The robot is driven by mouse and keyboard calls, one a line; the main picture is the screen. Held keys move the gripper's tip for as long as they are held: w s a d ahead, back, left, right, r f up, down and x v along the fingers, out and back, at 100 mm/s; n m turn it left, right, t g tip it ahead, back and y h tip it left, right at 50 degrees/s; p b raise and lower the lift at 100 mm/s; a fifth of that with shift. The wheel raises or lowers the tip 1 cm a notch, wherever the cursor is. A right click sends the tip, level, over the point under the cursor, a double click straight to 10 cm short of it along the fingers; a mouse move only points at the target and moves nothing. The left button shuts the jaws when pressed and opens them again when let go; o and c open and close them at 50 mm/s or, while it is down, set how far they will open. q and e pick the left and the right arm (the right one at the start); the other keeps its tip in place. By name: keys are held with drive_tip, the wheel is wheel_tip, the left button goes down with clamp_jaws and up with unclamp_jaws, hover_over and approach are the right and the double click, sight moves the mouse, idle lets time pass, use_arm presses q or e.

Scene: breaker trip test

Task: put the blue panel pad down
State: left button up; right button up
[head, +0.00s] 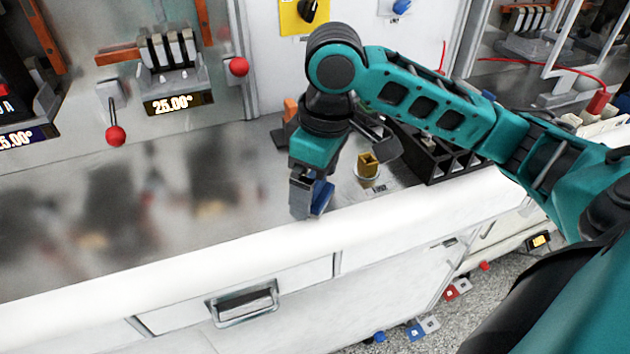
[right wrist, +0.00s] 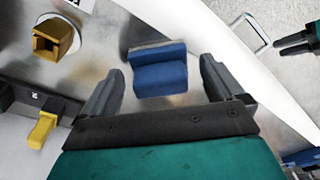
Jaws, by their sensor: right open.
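The blue panel pad (right wrist: 158,72) shows in the right wrist view as a small stepped blue block with a grey back part. It lies between and just ahead of the two fingers of my right gripper (right wrist: 157,85), which are spread apart with gaps on both sides. In the head view the right gripper (head: 308,198) points down at the counter's front part, with the blue pad (head: 325,197) partly hidden beside its fingers. Whether the pad's underside touches the counter is hard to see. Part of my left gripper (right wrist: 296,43) seems to show at the right wrist view's edge; its jaws are unclear.
The metal counter (head: 150,225) is clear to the left. A drawer handle (head: 243,303) is below the white edge.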

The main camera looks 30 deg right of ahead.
sight(324, 196)
wheel_tip(324, 196, up, 11)
drive_tip(key=s+p, duration=0.1)
drive_tip(key=p, duration=0.2)
drive_tip(key=shift+d+r, duration=0.2)
drive_tip(key=shift+d, duration=0.15)
drive_tip(key=shift+s, duration=0.1)
